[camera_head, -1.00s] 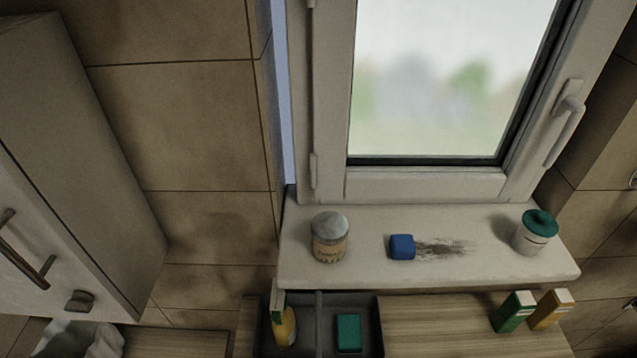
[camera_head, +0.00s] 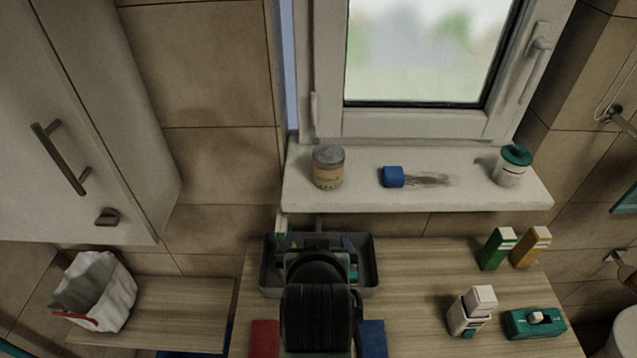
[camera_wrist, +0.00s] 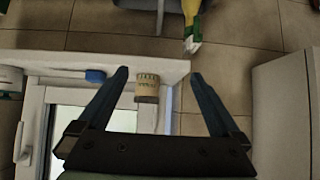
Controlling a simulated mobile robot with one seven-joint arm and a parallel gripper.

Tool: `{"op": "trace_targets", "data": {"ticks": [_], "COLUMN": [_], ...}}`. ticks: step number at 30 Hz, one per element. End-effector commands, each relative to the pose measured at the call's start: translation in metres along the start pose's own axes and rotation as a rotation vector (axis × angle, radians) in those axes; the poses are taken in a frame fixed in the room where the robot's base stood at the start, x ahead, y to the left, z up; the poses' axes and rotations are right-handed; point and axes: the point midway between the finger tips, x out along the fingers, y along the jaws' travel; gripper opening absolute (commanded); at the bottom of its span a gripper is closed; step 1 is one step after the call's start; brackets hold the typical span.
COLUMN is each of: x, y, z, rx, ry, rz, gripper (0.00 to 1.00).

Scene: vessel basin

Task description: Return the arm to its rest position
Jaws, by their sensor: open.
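My gripper (camera_wrist: 157,85) is open and empty in the wrist view, its two dark fingers spread apart. Between and beyond the fingers the wrist view shows a labelled jar (camera_wrist: 147,88) on the windowsill, apart from them. In the head view my dark arm rises at the bottom centre, in front of the grey basin (camera_head: 372,262); the fingers cannot be made out there. The arm hides much of the basin and its contents.
The windowsill (camera_head: 460,200) holds the jar (camera_head: 327,167), a blue sponge (camera_head: 393,177) beside a dark smear, and a green-lidded container (camera_head: 513,165). Green (camera_head: 497,248) and orange (camera_head: 530,247) cartons stand on the wooden counter at right. A white bag (camera_head: 95,290) sits at left.

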Motion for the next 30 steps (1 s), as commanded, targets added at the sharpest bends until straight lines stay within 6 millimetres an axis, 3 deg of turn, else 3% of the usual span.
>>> {"op": "trace_targets", "data": {"ticks": [1,6,8,12,15,18,21,24,30], "x": [-0.011,-0.077,-0.109,-0.197,-0.259,-0.309,-0.341,-0.355,-0.356], "y": [0.000,0.000,0.000,0.000,0.000,0.000,0.000,-0.001,-0.001], "z": [-0.037,-0.150,-0.183,-0.242,-0.265,-0.276,-0.279,-0.279,-0.279], "rx": [0.000,-0.003,-0.004,-0.007,-0.009,-0.011,-0.012,-0.013,-0.013], "ry": [0.124,0.527,0.670,0.998,1.201,1.355,1.453,1.498,1.501], "rz": [0.000,0.000,0.001,0.003,0.005,0.007,0.009,0.009,0.009], "gripper": [1.00,1.00,1.00,1.00,1.00,1.00,1.00,1.00,1.00]}}
